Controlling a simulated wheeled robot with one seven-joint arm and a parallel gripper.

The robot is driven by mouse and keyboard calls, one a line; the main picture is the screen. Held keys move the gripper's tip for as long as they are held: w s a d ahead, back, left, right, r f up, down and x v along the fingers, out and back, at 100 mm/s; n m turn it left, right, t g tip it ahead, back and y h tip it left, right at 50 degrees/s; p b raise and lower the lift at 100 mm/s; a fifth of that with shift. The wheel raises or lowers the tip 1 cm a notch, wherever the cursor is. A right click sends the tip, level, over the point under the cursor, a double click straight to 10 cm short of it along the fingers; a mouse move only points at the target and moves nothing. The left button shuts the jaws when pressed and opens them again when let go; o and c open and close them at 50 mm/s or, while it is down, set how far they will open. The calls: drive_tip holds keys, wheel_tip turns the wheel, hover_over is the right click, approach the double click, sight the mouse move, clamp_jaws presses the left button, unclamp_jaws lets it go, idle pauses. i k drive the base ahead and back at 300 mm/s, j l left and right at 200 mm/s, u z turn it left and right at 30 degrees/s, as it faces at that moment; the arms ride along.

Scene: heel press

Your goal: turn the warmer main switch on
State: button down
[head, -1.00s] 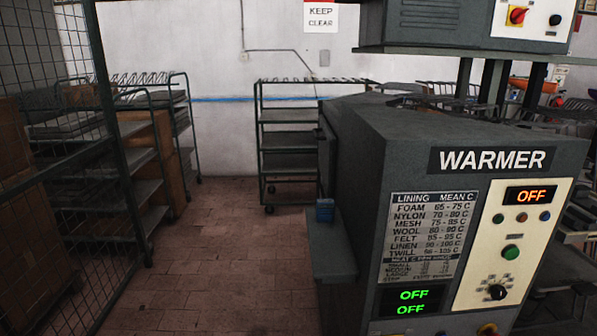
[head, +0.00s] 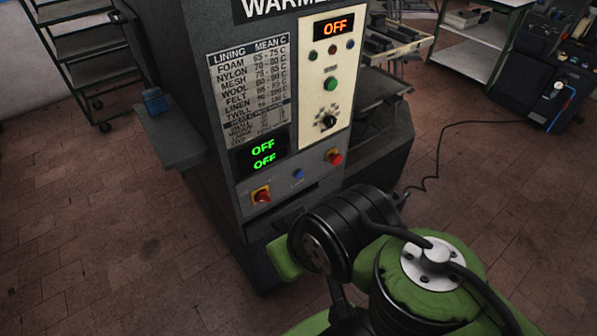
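The warmer (head: 217,150) is a dark grey cabinet in the middle of the head view, its name partly cut off at the top. On its lower front is a red rotary switch on a yellow plate (head: 262,195), which looks like the main switch. Its exact handle angle is too small to tell. My green and black arm fills the lower right, in front of the cabinet's lower part. My gripper cannot be seen.
Right of the switch are a blue button (head: 298,174) and a red push button (head: 335,157). A dark knob (head: 326,122) and a green button (head: 330,84) sit above. A side shelf (head: 170,137) juts out left, bearing a blue box (head: 154,101). Tiled floor is clear at left.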

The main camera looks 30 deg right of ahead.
sight(264, 199)
drive_tip(key=k+j+u, duration=0.1)
drive_tip(key=u, duration=0.25)
drive_tip(key=k+j+u, duration=0.1)
drive_tip(key=u, duration=0.3)
drive_tip(key=j+u, duration=0.15)
drive_tip(key=u, duration=0.2)
